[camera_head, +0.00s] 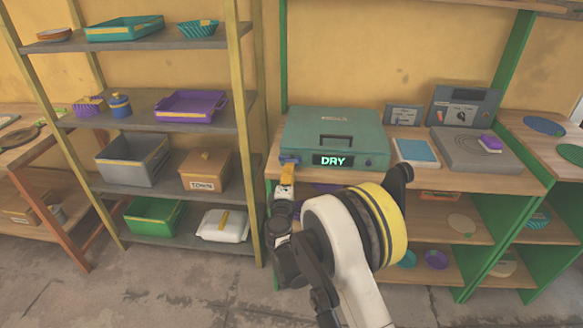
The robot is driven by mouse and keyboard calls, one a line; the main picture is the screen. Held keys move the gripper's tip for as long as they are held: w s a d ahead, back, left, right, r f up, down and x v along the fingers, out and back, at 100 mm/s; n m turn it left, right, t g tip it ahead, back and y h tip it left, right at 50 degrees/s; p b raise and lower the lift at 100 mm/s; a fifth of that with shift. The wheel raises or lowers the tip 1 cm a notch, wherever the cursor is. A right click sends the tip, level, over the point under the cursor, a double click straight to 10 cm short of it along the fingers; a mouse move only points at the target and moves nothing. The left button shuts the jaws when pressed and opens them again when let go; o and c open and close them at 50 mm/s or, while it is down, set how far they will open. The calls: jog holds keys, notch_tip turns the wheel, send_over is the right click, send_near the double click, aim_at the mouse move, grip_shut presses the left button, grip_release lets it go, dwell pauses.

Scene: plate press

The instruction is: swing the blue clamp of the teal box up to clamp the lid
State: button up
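The teal box (360,131) sits on the wooden bench with its lid down and a dark handle on top. A display (332,161) on its front reads "DRY". The small blue clamp (289,159) is at the box's front left corner. My gripper (286,178) reaches up from below to just under the clamp, with a yellow-orange part at its tip. I cannot tell whether it touches the clamp. Its fingers are too small and partly hidden, so their opening does not show. My arm covers part of the bench front below the box.
A blue-topped pad (416,150) lies right of the box. Shelves (160,103) with trays and baskets stand at the left.

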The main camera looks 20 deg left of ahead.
aim_at(291, 161)
jog(key=b+x, duration=0.1)
jog(key=x, duration=0.4)
jog(key=shift+w, duration=0.2)
grip_shut()
